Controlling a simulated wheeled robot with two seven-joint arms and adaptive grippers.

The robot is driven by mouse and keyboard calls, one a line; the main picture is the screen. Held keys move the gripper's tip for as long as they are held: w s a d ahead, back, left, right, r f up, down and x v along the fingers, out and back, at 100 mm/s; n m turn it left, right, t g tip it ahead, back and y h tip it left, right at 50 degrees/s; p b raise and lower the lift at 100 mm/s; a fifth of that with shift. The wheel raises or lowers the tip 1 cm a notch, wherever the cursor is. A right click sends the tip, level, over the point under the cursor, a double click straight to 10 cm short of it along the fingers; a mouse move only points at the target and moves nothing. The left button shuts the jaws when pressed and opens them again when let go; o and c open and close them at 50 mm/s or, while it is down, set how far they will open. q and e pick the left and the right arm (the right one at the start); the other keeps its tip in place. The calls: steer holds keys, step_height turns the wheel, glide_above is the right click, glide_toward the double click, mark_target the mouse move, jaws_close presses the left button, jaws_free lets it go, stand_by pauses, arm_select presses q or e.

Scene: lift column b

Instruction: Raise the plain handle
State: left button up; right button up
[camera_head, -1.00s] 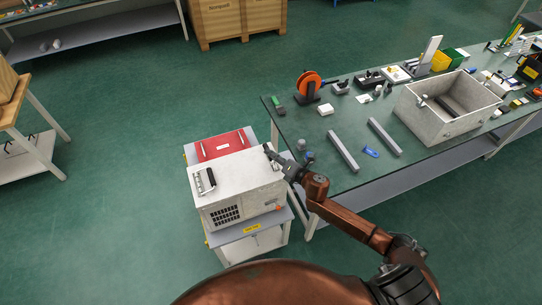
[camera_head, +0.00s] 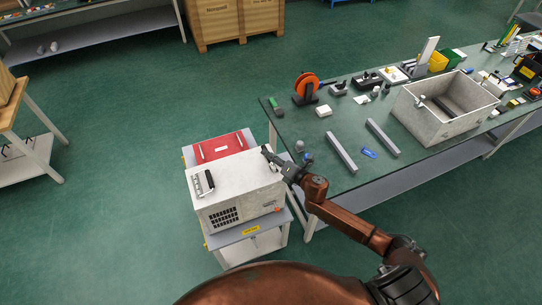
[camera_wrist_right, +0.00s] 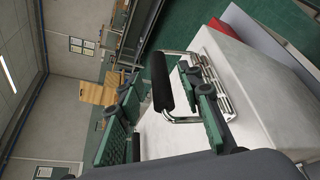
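A pale grey box (camera_head: 236,190) with a vent grille sits on a small cart. A handle with a black grip (camera_head: 204,182) stands on its left end. My right gripper (camera_head: 268,153) is at the box's right end. In the right wrist view, a handle with a plain black grip (camera_wrist_right: 162,82) on a bright metal bail lies between the green-padded fingers of my right gripper (camera_wrist_right: 165,108). The fingers are apart, with gaps beside the grip. In the head view my gripper hides this handle. My left gripper is not in view.
A red case (camera_head: 220,146) lies behind the box on the cart (camera_head: 250,242). A workbench (camera_head: 300,128) stands close on the right, with grey bars, an orange reel (camera_head: 306,87) and an open grey bin (camera_head: 447,122). Green floor is free on the left.

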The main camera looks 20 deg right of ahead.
steer(key=v, duration=1.2)
steer(key=shift+d+f, duration=0.1)
steer(key=shift+d, duration=0.05)
